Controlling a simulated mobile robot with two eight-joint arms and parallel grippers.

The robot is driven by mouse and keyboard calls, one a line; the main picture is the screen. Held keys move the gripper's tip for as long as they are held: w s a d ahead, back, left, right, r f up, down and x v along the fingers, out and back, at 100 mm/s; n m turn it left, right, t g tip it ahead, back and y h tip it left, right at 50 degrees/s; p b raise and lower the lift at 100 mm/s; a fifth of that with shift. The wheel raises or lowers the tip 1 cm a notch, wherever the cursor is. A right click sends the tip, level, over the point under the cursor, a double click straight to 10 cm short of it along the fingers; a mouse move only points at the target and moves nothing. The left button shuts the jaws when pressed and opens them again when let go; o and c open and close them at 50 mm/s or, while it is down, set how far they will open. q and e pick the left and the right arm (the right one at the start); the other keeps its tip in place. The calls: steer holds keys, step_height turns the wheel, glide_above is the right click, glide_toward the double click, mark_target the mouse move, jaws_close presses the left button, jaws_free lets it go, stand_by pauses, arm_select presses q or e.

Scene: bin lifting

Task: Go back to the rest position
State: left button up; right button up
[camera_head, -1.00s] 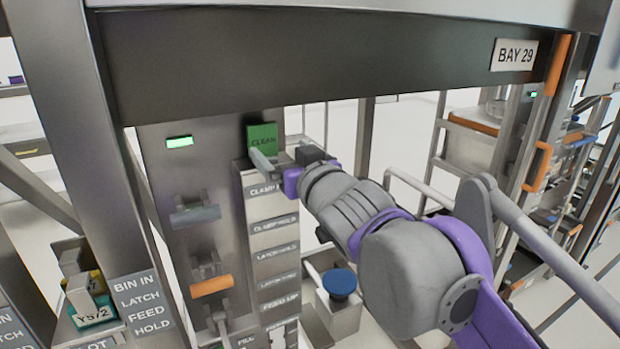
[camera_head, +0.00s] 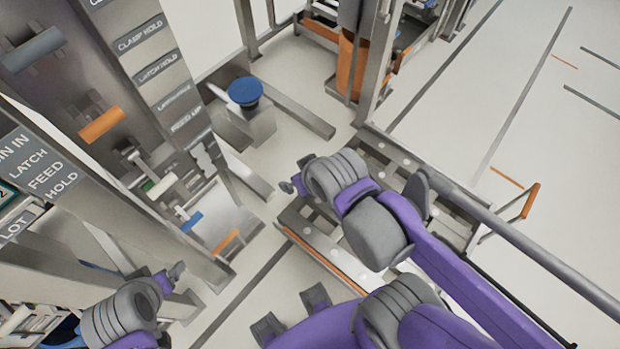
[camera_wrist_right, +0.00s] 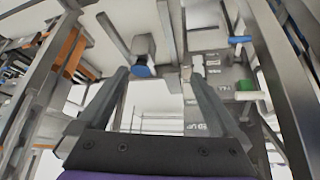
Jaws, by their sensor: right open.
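My right gripper (camera_head: 288,187) is near the middle of the head view, pointing left towards the labelled panel. In the right wrist view the same gripper (camera_wrist_right: 160,76) has its two grey fingers wide apart with nothing between them. It appears clear of the panel. My left gripper (camera_head: 176,272) shows at the lower left, near the foot of the steel frame. It is small and seen edge-on, so its jaws cannot be read.
The labelled panel (camera_head: 165,78) with orange, green and blue handles stands at left. A blue knob (camera_head: 245,92) sits on a pedestal behind my right gripper. A low metal platform (camera_head: 445,195) lies beyond my right arm. Open floor (camera_head: 530,130) is at upper right.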

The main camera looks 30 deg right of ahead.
steer(key=shift+g, duration=0.5)
steer(key=s+f, duration=0.3)
steer(key=shift+s, duration=0.15)
stand_by(0.5)
